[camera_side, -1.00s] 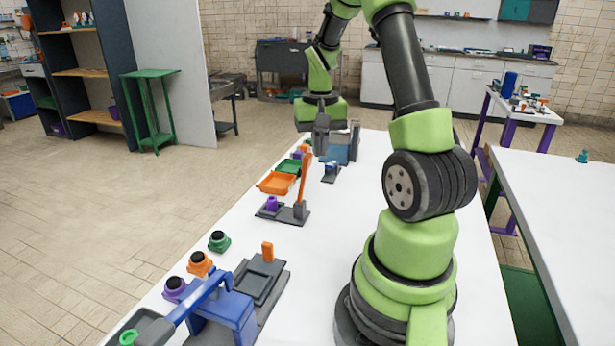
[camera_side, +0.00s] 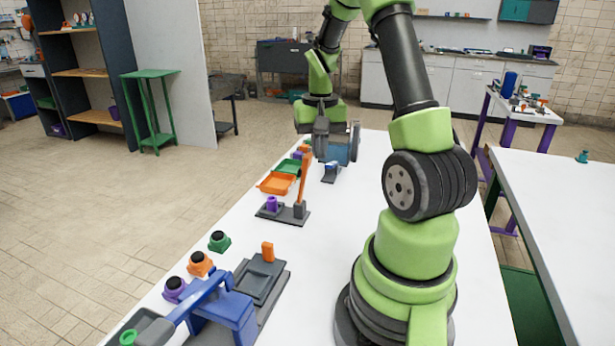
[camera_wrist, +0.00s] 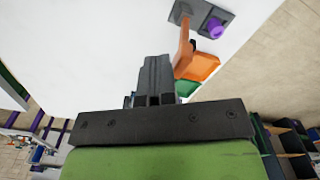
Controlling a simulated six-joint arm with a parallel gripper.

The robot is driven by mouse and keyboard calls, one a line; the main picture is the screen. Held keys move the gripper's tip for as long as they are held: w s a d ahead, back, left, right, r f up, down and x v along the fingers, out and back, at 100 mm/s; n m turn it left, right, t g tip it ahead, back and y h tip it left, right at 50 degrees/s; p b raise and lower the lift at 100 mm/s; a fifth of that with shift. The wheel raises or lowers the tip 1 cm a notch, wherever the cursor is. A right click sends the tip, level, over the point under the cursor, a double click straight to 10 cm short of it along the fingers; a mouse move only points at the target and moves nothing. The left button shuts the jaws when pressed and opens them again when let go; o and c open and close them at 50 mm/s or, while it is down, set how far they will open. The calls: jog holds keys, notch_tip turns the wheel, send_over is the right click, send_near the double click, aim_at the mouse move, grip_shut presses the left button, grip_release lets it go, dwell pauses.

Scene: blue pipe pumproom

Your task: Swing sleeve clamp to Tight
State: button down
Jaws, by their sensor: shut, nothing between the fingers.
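My gripper (camera_side: 321,142) is at the far end of the white bench, fingers pointing down, shut and empty. Its closed dark fingers (camera_wrist: 157,78) fill the middle of the wrist view. A blue block-like fixture (camera_side: 340,153) with a grey rounded piece (camera_side: 354,142) at its right stands just beside and behind the fingers; I cannot tell whether they touch. I cannot tell for certain which fixture is the sleeve clamp, and no Tight mark is readable. In the wrist view the fixture is mostly hidden behind the gripper.
An upright orange lever (camera_side: 305,176) on a grey base with a purple post (camera_side: 271,203) stands nearer the camera. Beside it are an orange tray (camera_side: 277,183) and a green tray (camera_side: 288,166). A blue-armed fixture (camera_side: 230,308) is in front.

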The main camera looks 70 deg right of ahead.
jog(key=shift+w+f, duration=1.55)
jog(key=shift+w, duration=3.9)
notch_tip(320, 180, up, 6)
jog(key=s, duration=0.2)
jog(key=a+r+n+t, duration=0.2)
jog(key=a+r, duration=0.5)
jog(key=a, duration=0.2)
jog(key=s+a+r+n+t+y, duration=0.1)
jog(key=s+a+r+n+t, duration=0.1)
jog(key=s+a, duration=0.5)
jog(key=s+a+r+n+t+y, duration=0.1)
jog(key=s+a+r+n+t, duration=0.1)
jog(key=s+a, duration=0.5)
jog(key=shift+a+r+n+t, duration=0.2)
jog(key=shift+a+n+t, duration=0.4)
jog(key=shift+a+n, duration=0.5)
